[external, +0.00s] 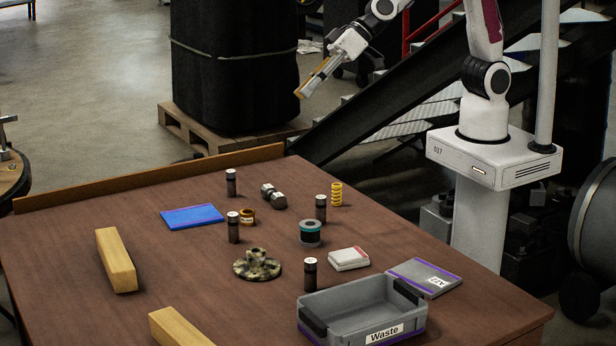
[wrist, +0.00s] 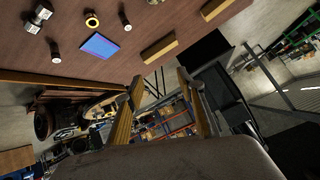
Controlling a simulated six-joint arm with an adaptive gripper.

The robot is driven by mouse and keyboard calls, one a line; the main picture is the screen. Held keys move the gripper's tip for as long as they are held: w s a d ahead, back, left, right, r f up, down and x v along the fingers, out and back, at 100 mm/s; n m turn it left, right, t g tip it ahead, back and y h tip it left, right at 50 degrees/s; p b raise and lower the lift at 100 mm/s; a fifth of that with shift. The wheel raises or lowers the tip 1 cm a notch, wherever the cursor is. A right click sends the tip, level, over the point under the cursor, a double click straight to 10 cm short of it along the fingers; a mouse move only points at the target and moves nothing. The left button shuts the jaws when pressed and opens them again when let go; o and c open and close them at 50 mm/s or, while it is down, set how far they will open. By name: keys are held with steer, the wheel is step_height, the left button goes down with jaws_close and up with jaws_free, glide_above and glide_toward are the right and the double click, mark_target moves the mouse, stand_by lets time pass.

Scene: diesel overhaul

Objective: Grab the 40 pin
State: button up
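Several dark cylindrical pins with pale tops stand upright on the brown table: one at the back left (external: 231,184), one in front of it (external: 233,228), one towards the right (external: 320,209) and one near the grey bin (external: 310,275). Any number on them is too small to read, so I cannot tell which is the 40 pin. Two pins show in the wrist view, one at left (wrist: 55,54) and one near the top (wrist: 125,20). My gripper (external: 301,93) is high beyond the table's back edge, apart from everything. Its fingers (wrist: 160,78) are spread and empty.
A grey bin labelled Waste (external: 362,310) stands at the front right. Around the pins are a blue pad (external: 192,217), a mottled flange (external: 257,265), a teal-banded part (external: 310,233), a yellow spring (external: 336,194) and wooden blocks (external: 116,261). A low wooden ledge (external: 150,179) lines the back edge.

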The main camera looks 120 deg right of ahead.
steer(key=w+d+f+m+h, duration=0.2)
steer(key=w+d+f, duration=0.5)
steer(key=m+g+h, duration=0.4)
steer(key=m+h, duration=0.2)
steer(key=h, duration=0.3)
glide_toward(233, 181)
steer(key=shift+w+d+f, duration=0.35)
steer(key=shift+w+d, duration=0.15)
steer(key=shift+w, duration=0.05)
steer(key=shift+w+d+f, duration=0.35)
steer(key=shift+w+d, duration=0.2)
steer(key=shift+s+d+f+h, duration=0.25)
steer(key=shift+s+f+h, duration=0.05)
steer(key=shift+h, duration=0.1)
steer(key=shift+x, duration=1.25)
